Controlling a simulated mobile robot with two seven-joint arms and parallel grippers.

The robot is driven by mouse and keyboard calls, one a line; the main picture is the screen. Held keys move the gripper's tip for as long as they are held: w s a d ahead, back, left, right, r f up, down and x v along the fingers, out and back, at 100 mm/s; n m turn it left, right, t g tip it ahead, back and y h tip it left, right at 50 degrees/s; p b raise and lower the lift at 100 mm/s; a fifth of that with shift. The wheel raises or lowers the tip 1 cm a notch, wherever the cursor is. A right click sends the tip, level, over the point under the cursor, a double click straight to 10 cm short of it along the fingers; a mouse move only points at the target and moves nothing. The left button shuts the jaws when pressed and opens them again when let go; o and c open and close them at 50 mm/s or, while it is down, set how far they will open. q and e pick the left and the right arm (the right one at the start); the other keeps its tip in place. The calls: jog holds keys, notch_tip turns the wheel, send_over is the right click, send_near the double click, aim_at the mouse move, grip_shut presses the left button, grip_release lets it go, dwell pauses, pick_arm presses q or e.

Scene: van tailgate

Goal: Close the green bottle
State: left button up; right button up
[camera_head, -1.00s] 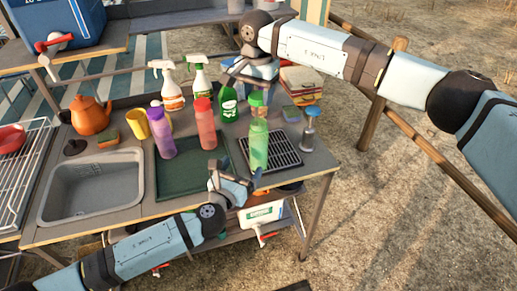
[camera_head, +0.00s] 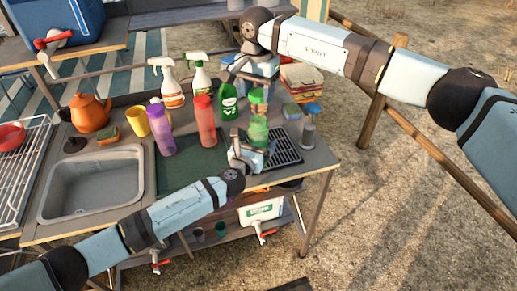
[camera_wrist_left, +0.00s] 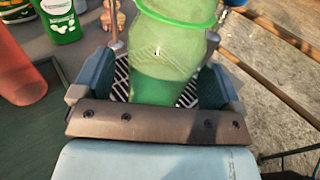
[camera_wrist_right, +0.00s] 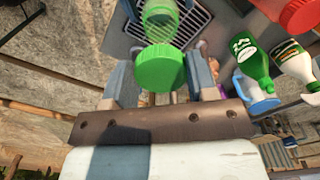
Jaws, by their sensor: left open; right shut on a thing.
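The green bottle (camera_head: 258,134), translucent and upright, stands on the dark grate at the right of the worktop. It fills the space between the fingers in the left wrist view (camera_wrist_left: 168,55). My left gripper (camera_head: 252,152) is open, with a finger on either side of the bottle's body. My right gripper (camera_wrist_right: 160,85) is shut on the green cap (camera_wrist_right: 160,68). In the head view the cap (camera_head: 258,94) is held above the bottle. The exact gap between cap and bottle rim is hard to tell.
The red bottle (camera_head: 205,122) and purple bottle (camera_head: 162,132) stand to the left. A green squeeze bottle (camera_head: 229,102) stands behind. A blue-topped dispenser (camera_head: 309,128) stands close on the right, near the worktop's edge. The sink (camera_head: 92,186) is far left.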

pick_arm(q)
jog(key=shift+x, duration=0.75)
jog(key=shift+c, duration=0.2)
jog(key=c, duration=1.3)
pick_arm(e)
send_over(258, 116)
jog(key=s, duration=0.2)
jog(key=shift+s+f, duration=0.2)
jog(key=shift+f, duration=2.3)
jog(key=shift+a+f, duration=0.1)
jog(key=shift+f, duration=0.8)
jog(key=shift+f, duration=0.55)
